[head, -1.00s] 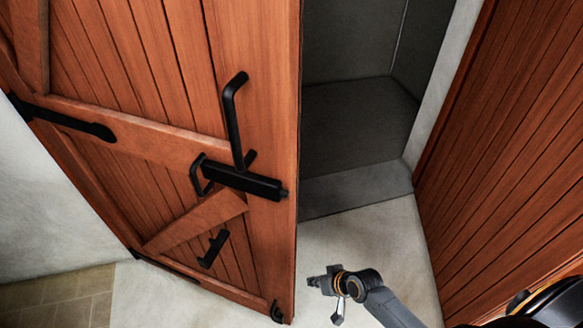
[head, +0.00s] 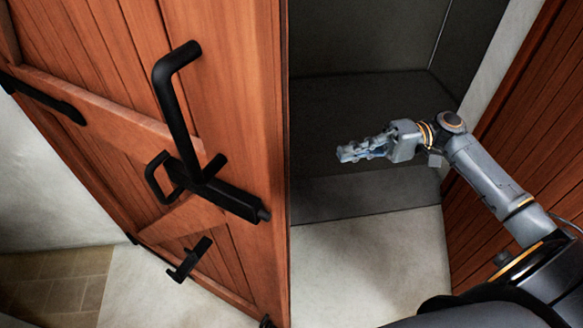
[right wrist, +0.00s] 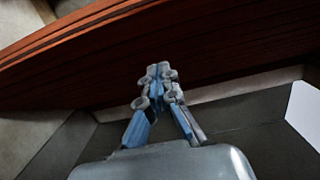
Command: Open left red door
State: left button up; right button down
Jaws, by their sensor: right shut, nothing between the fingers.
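The left red door (head: 245,130) stands partly open at the left of the head view, a reddish plank door with black hardware. It carries a tall black handle (head: 175,100), a black bolt (head: 230,200) and a lower black catch (head: 190,260). My right gripper (head: 348,154) is shut and empty. It is in the opening, right of the door's free edge and apart from it in the head view. In the right wrist view, the gripper's closed fingertips (right wrist: 158,72) point toward reddish planks (right wrist: 200,60); contact cannot be told. My left gripper is not in view.
A second red door (head: 530,130) stands open on the right, partly behind my right arm. Between the doors is a dark grey recess (head: 350,110) with a grey step (head: 340,205). The pale floor (head: 370,260) in front is clear.

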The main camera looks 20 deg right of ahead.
jog(key=s+a+p, duration=0.1)
jog(key=a+p, duration=0.4)
jog(key=a, duration=0.8)
jog(key=shift+r+p, duration=0.35)
jog(key=shift+r, duration=0.05)
jog(key=shift+s+a, duration=0.1)
